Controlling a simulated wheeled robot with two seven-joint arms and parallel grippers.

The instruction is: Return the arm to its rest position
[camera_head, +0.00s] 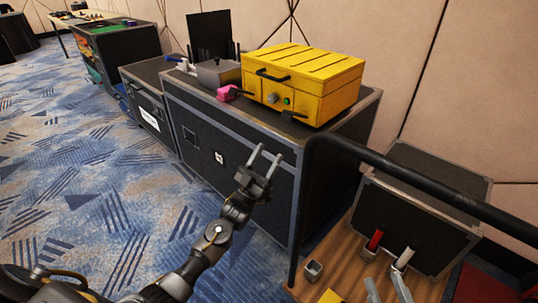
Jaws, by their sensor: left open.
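My left gripper (264,164) is open and empty. Its arm comes in from the lower left, and the two fingers point up in front of the long black case's front face. The gripper is apart from the objects on top of that case. My right gripper does not show.
The black case (205,115) carries a yellow box (305,75), a pink object (229,93) and a grey device (218,73). A black rail (420,182) crosses the right side above a wooden surface (345,250) with tools. Patterned carpet (90,170) at left is free.

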